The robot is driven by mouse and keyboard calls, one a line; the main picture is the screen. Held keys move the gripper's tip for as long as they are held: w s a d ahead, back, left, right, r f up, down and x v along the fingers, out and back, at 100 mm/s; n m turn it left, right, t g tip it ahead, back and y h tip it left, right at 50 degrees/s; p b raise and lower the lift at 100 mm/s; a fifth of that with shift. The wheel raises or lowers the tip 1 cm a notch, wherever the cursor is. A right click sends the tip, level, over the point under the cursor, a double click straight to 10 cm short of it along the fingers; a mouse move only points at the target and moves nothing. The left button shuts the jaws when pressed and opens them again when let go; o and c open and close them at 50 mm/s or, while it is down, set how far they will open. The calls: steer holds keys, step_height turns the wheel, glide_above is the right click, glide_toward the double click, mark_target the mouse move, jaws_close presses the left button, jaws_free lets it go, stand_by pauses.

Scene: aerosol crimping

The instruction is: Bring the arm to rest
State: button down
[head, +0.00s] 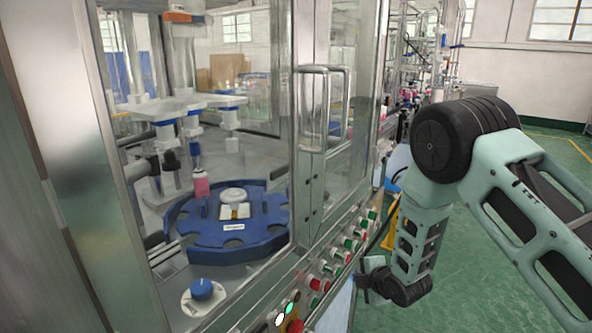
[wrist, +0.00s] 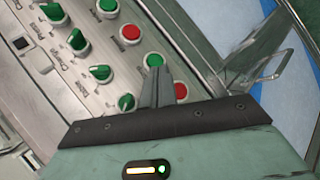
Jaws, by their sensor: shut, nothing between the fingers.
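My arm hangs bent at the right of the head view, with its elbow high and its forearm pointing down. My gripper shows in the wrist view (wrist: 156,72), its two fingers closed together with nothing between them. It is over or near the machine's control panel (wrist: 75,80), with green and red buttons and green knobs around the fingertips. I cannot tell whether the fingertips touch the panel.
The glass-walled crimping machine fills the left. Inside are a blue rotary plate (head: 225,255) and a pink-and-white container (head: 201,184). A metal door handle (head: 346,105) juts out. A blue knob (head: 202,289) sits at the front. Green floor (head: 480,280) is open at the right.

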steer(key=s+a+r+m+g, duration=0.2)
steer(key=s+a+r+m, duration=0.2)
steer(key=s+r, duration=0.3)
steer(key=s+a+r+m+g, duration=0.3)
steer(key=s+a+r, duration=0.1)
steer(key=s+r, duration=0.4)
steer(key=s+d+r+m+g+h, duration=0.1)
steer(key=s+r+m, duration=0.1)
steer(key=s, duration=0.6)
steer(key=s+d+r+m+g+h, duration=0.1)
steer(key=s+r+g, duration=0.1)
steer(key=s, duration=0.6)
steer(key=s+d+r+m+g, duration=0.1)
steer(key=s+r, duration=0.3)
steer(key=s, duration=0.4)
steer(key=shift+s+d+r+m+g+h, duration=0.15)
steer(key=shift+d+r+m+g+h, duration=0.2)
steer(key=shift+m, duration=0.45)
steer(key=shift+a, duration=0.15)
